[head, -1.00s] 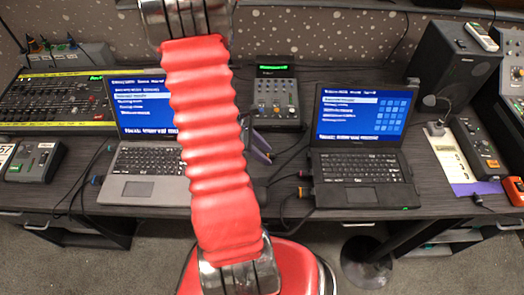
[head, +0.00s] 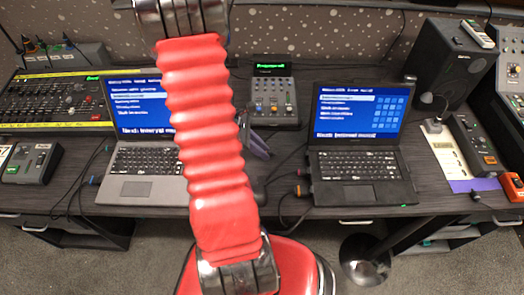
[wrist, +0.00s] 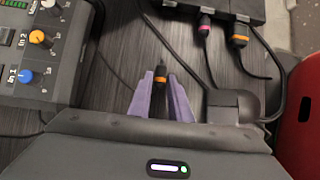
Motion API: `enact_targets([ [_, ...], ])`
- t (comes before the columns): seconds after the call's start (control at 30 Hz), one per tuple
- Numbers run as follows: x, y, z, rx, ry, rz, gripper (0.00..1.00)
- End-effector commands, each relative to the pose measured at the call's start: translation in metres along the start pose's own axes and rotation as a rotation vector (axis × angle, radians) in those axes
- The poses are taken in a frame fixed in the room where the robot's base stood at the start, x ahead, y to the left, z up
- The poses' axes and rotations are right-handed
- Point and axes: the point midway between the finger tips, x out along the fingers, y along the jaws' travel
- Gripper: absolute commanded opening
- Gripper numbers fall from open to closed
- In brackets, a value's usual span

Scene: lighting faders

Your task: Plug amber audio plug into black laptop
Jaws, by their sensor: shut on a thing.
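The black laptop (head: 360,195) stands open right of centre in the head view, its screen lit blue. In the wrist view, part of a black casing (wrist: 225,6) at the top holds a magenta-banded plug (wrist: 205,28) and an orange-banded plug (wrist: 240,38). My gripper (wrist: 160,92) has purple fingers, shut on the black plug with an amber band (wrist: 161,79) in the wrist view. In the head view my gripper (head: 258,145) shows between the two laptops, partly behind my red arm; the held plug cannot be made out there.
A mixer with knobs (head: 274,100) stands behind my gripper. A grey laptop (head: 140,190) is at left, partly hidden by my arm. Loose black cables lie on the dark desk between the laptops. A speaker (head: 450,70) stands at back right.

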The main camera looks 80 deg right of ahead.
Motion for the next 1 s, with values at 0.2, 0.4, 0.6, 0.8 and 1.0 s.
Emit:
enact_targets([
  [0.2,-0.011,0.0,0.007,0.002,0.001,0.001,0.0],
  [0.4,-0.02,0.0,0.013,0.001,0.0,0.0,0.0],
  [0.6,-0.029,0.0,0.02,0.002,0.001,0.001,0.0],
  [0.8,-0.036,0.0,0.025,0.002,0.001,0.0,0.0],
  [1.0,-0.037,0.0,0.025,0.001,0.001,-0.001,0.0],
])
